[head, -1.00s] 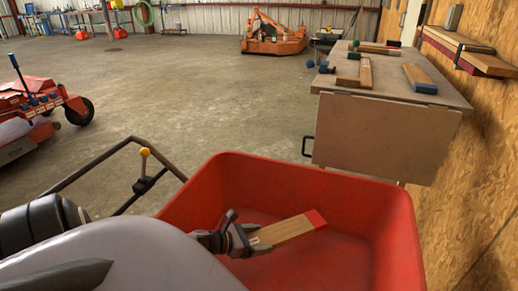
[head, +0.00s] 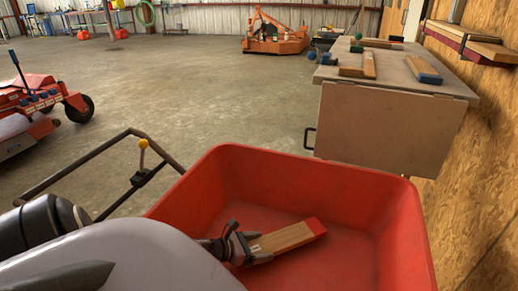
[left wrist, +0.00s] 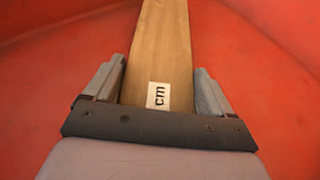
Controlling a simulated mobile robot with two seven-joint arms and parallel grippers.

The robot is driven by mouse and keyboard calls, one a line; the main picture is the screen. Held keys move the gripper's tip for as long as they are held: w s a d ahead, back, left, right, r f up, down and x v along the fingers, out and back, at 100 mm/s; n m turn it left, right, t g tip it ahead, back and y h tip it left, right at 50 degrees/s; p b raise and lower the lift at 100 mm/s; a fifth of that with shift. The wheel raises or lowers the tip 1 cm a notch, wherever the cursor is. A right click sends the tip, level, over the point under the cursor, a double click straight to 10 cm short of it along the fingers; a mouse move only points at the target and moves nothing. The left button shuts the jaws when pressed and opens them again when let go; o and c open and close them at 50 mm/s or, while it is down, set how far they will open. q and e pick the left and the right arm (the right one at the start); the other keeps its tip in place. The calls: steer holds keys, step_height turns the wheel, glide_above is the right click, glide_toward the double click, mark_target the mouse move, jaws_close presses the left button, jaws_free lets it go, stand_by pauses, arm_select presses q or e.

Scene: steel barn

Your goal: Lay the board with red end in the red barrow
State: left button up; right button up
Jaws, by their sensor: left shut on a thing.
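The board with red end (head: 287,238) is a flat wooden piece with a red tip, inside the red barrow (head: 185,195). My left gripper (head: 250,247) is shut on its near end, inside the tub. In the left wrist view the board (left wrist: 162,50) runs away between the two fingers of the gripper (left wrist: 163,92), and a white label marked "cm" shows near the palm. Red tub surface lies around it. I cannot tell whether the board touches the tub floor. My right gripper is not in view.
A workbench (head: 385,130) with several boards with coloured ends stands beyond the barrow at right. A wall shelf (head: 470,45) holds more boards. A red mower (head: 40,105) stands at left. The concrete floor (head: 190,90) between is clear.

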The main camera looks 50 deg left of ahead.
arm_select(q)
steer(key=shift+f, duration=0.35)
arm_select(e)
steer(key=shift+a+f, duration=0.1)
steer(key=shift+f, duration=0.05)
arm_select(q)
steer(key=shift+f+b, duration=0.1)
steer(key=shift+b, duration=0.3)
steer(key=o, duration=1.1)
steer(key=shift+c, duration=0.2)
steer(key=shift+r+p, duration=0.45)
steer(key=shift+p, duration=0.05)
steer(key=shift+r+p, duration=0.35)
steer(key=shift+p, duration=0.1)
steer(key=p+v, duration=0.3)
steer(key=v, duration=0.2)
steer(key=shift+s+r, duration=0.1)
steer(key=shift+s, duration=0.15)
steer(key=p+v, duration=0.2)
steer(key=v, duration=0.4)
steer(key=shift+s+a, duration=0.15)
steer(key=shift+s, duration=0.05)
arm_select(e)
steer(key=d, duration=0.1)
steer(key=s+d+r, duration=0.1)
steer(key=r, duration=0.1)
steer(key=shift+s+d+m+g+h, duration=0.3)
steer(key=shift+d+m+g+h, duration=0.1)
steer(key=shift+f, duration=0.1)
